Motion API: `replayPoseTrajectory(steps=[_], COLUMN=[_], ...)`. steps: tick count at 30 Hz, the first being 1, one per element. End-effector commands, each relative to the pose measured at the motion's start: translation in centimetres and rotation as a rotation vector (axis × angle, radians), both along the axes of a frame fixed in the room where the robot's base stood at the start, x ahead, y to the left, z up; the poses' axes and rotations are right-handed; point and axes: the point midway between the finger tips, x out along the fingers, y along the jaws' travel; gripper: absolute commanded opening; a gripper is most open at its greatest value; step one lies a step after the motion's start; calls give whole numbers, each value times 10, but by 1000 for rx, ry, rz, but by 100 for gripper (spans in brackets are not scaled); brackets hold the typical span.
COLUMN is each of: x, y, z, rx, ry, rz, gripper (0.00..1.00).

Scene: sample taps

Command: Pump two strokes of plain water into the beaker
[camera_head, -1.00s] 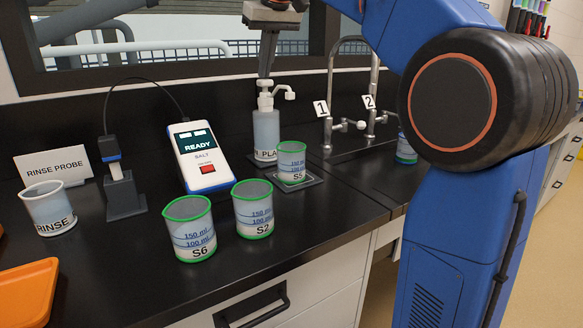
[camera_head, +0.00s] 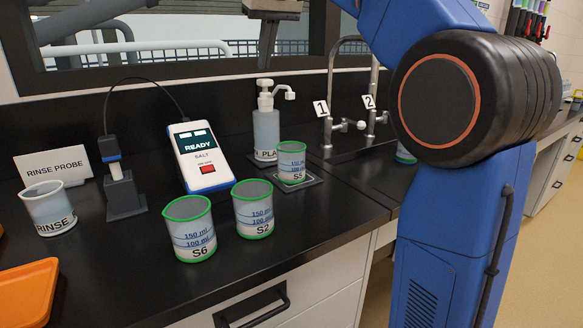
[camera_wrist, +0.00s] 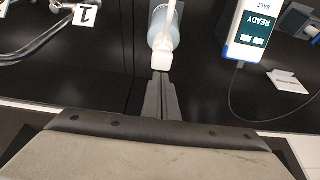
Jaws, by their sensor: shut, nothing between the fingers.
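The plain-water pump bottle (camera_head: 266,130), with a partly hidden label reading "PLA", stands against the back wall. Its white pump head (camera_head: 265,84) is raised, with the spout pointing right. In the head view the gripper body shows at the top edge, above the bottle. I cannot tell whether the fingertips touch the head.
Beakers S6 (camera_head: 190,230) and S2 (camera_head: 253,210) stand at the front. A salt meter (camera_head: 200,160) reads READY, its probe in a stand (camera_head: 122,190). A rinse beaker (camera_head: 49,208) and orange tray (camera_head: 28,292) are left. Taps 1 (camera_head: 328,130) and 2 (camera_head: 372,122) are right.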

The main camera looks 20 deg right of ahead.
Motion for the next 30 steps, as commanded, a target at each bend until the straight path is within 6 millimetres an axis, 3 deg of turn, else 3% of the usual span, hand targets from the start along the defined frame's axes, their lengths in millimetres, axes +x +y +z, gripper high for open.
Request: replayPoseTrajectory(steps=[17, 30], x=[1, 0], y=[0, 0], z=[44, 47], rx=[0, 0], ry=[-1, 1], rz=[0, 0], gripper=[0, 0])
